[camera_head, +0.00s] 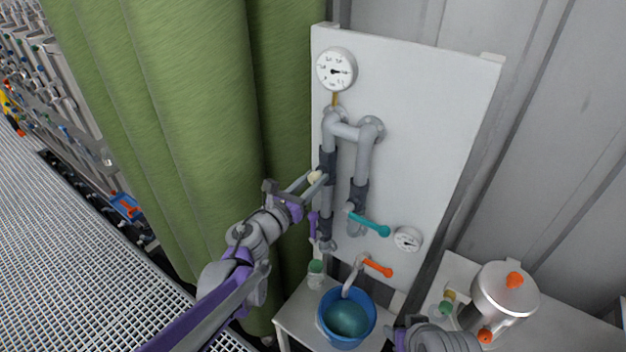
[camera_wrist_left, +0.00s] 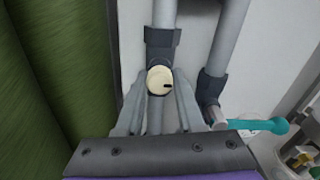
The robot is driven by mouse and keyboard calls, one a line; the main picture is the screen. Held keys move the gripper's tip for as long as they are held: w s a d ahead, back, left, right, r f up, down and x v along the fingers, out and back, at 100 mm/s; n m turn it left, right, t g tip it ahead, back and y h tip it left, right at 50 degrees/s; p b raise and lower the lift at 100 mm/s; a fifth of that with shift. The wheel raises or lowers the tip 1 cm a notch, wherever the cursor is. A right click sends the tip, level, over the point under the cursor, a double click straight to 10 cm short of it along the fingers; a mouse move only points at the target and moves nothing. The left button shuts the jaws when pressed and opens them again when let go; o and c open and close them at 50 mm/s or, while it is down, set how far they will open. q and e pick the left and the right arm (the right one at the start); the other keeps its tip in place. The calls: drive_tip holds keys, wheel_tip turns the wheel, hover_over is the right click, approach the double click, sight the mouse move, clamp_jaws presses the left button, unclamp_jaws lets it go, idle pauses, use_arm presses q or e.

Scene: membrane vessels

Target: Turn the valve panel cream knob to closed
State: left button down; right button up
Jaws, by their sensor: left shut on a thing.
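The valve panel (camera_head: 430,110) is a white upright board with grey pipes, gauges and coloured handles. The cream knob (camera_head: 314,177) sits on the left pipe; in the left wrist view the round cream knob (camera_wrist_left: 160,80) has a dark mark on its face, towards the right. My left gripper (camera_head: 311,181) reaches in from the left and is shut on the knob, one finger on each side of it. In the left wrist view the fingers (camera_wrist_left: 160,98) flank the knob. A grey arm part of mine shows at the bottom edge of the head view.
A teal lever (camera_head: 369,224) is right of the knob, a purple handle (camera_head: 313,226) below it, and an orange lever (camera_head: 377,268) lower down. A blue bucket (camera_head: 347,340) stands below. A green curtain (camera_head: 200,110) hangs close on the left.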

use_arm(q)
drive_tip(key=c, duration=0.5)
unclamp_jaws()
drive_tip(key=b+v, duration=0.1)
drive_tip(key=v, duration=1)
drive_tip(key=shift+w, duration=0.1)
